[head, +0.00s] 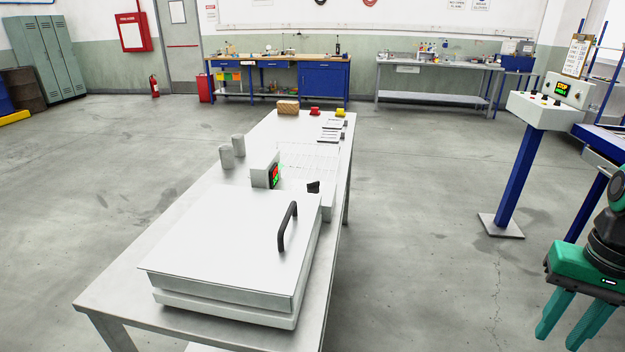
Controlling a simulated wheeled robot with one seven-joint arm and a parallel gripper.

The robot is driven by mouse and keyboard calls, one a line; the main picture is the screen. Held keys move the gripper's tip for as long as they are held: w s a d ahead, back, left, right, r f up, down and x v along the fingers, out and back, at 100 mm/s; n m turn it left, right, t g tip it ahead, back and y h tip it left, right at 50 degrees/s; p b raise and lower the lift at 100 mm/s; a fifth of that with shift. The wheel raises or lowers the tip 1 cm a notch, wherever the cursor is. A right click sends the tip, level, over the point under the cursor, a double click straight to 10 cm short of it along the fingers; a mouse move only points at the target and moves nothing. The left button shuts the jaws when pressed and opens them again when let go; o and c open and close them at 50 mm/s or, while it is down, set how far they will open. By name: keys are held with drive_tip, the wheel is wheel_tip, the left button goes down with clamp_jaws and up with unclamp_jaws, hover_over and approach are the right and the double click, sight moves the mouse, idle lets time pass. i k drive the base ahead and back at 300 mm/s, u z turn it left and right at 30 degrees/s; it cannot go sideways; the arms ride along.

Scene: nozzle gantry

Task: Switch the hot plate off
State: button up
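A white box-like appliance (235,245) with a flat lid and a dark bar handle (287,227) sits at the near end of the long table; I cannot tell for sure that it is the hot plate. Behind it stands a small grey box with a lit red and green panel (275,176). A black knob-like part (313,187) sits on a narrow white housing to the right of that panel. My gripper (563,338) has green fingers, hangs at the lower right, well away from the table, and its fingers look apart with nothing between them.
A control pedestal (516,170) with a STOP panel stands at the right. Open floor (420,230) lies between table and pedestal.

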sight(314, 186)
drive_tip(key=u, duration=0.05)
drive_tip(key=k, duration=0.85)
drive_tip(key=u, duration=0.7)
drive_tip(key=i, duration=1)
